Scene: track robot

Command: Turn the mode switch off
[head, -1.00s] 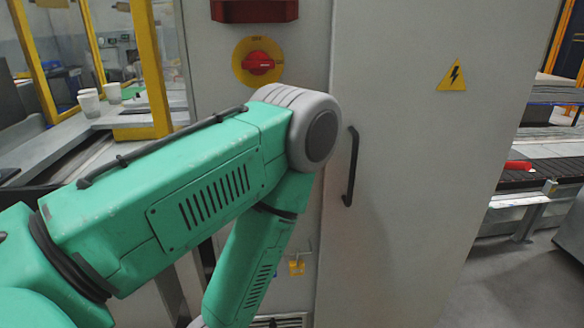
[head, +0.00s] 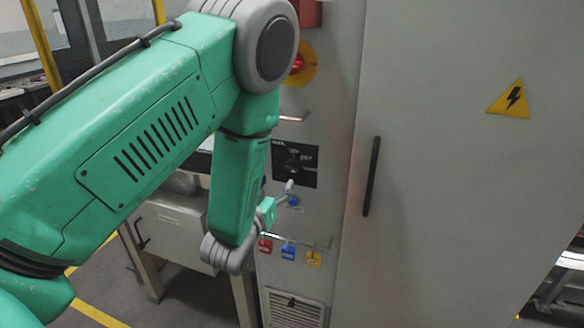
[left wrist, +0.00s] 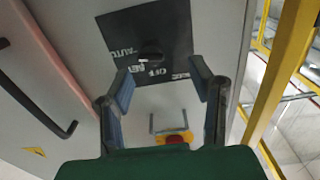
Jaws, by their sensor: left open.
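The mode switch is a small dark knob (head: 292,164) on a black labelled plate (head: 309,178) on the grey cabinet front. In the left wrist view the knob (left wrist: 150,58) shows upside down beyond my fingers, with AUTO and OFF readable on its plate (left wrist: 178,28). I cannot tell surely which label it points to. My left gripper (left wrist: 161,74) is open and empty, its two fingers apart on either side of the knob's line of sight. In the head view my left gripper (head: 289,187) is small, just below the plate, partly hidden by my arm. My right gripper is not in view.
A red rotary switch (head: 297,64) on a yellow disc sits above, partly behind my arm. Red, blue (head: 288,252) and yellow padlocks hang from a rail lower down. A door handle (head: 371,176) stands out on the right.

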